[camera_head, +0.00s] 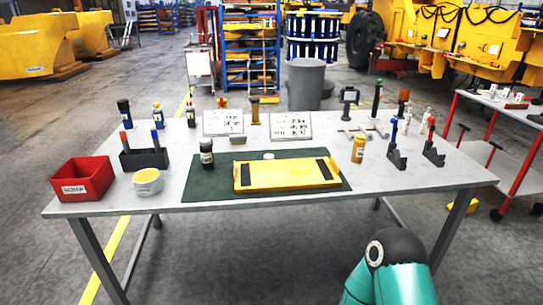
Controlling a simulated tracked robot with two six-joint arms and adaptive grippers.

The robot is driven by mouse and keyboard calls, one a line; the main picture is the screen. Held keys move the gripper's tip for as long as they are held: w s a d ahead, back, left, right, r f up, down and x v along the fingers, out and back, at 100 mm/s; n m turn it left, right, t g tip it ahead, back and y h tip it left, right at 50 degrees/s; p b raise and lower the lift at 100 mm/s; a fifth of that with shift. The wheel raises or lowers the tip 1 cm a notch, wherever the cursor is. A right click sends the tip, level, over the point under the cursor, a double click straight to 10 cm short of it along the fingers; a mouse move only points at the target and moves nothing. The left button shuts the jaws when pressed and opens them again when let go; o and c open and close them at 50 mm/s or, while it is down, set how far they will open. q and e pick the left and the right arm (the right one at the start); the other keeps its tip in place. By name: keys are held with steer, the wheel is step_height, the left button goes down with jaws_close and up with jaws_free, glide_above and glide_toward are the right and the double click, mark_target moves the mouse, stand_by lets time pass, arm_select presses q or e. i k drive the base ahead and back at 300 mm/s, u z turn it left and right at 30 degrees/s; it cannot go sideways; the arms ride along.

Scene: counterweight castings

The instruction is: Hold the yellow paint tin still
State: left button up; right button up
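A short, round, open-topped tin (147,182), pale yellow with a label on its front, stands upright at the left front of the grey table (420,178). It appears to be the yellow paint tin; what is inside it is too small to tell. A teal arm link of mine with a dark joint shows at the bottom right, in front of the table and well away from the tin. Neither of my grippers is in view, and nothing touches the tin except the table.
A red bin (83,180) stands just left of the tin, and a dark holder (143,159) with markers is behind it. A yellow casting (287,174) lies on a green mat (208,187). A dark bottle (206,153) and an orange-yellow bottle (358,149) stand nearby.

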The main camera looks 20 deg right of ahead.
mark_target(359, 144)
steer(key=i, duration=0.85)
